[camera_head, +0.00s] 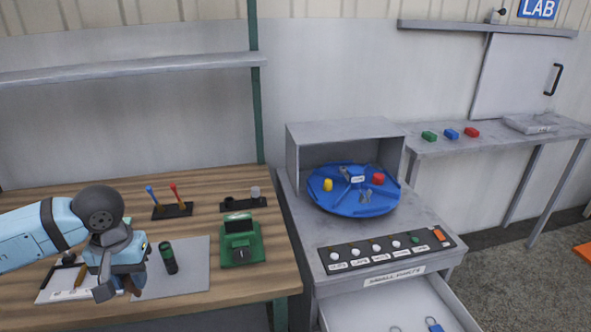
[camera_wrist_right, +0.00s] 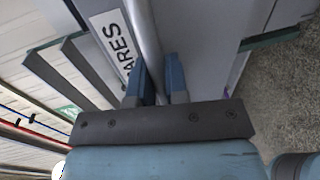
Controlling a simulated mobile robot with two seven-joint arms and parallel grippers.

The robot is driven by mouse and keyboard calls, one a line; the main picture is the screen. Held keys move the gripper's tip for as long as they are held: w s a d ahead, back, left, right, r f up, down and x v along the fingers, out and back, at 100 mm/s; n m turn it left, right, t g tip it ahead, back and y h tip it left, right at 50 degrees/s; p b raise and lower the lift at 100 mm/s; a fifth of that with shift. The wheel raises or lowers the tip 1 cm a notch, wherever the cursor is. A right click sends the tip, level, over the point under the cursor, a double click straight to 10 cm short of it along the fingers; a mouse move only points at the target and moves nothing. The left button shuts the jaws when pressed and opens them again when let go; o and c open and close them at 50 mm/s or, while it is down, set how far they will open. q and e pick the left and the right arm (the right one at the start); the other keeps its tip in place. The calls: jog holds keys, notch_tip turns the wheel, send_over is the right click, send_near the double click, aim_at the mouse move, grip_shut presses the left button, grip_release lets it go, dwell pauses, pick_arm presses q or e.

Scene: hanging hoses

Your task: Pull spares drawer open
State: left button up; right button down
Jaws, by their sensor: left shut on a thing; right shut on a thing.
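In the right wrist view a grey drawer front bears a white label (camera_wrist_right: 113,45) with the letters "ARES" readable. A round metal bar handle (camera_wrist_right: 146,38) runs along it. My right gripper (camera_wrist_right: 160,80) is shut on this handle, one blue finger on each side. In the head view a drawer (camera_head: 398,312) stands open below the "SMALL PARTS" label; its front is out of frame, so I cannot tell if it is the same one. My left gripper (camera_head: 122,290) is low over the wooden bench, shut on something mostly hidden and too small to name.
The open drawer holds blue-tagged items (camera_head: 434,325). Above it are a switch panel (camera_head: 386,251) and a blue turntable (camera_head: 352,203). The wooden bench (camera_head: 225,288) carries a green device (camera_head: 241,242) and a dark green cylinder (camera_head: 168,258) near my left gripper.

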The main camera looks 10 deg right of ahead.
jog(key=shift+s, duration=0.2)
jog(key=c, duration=1.1)
grip_release()
jog(key=shift+c, duration=0.2)
pick_arm(q)
jog(key=shift+r+p, duration=0.3)
jog(key=shift+r, duration=0.05)
pick_arm(e)
jog(key=v, duration=1.2)
jog(key=shift+d, duration=0.1)
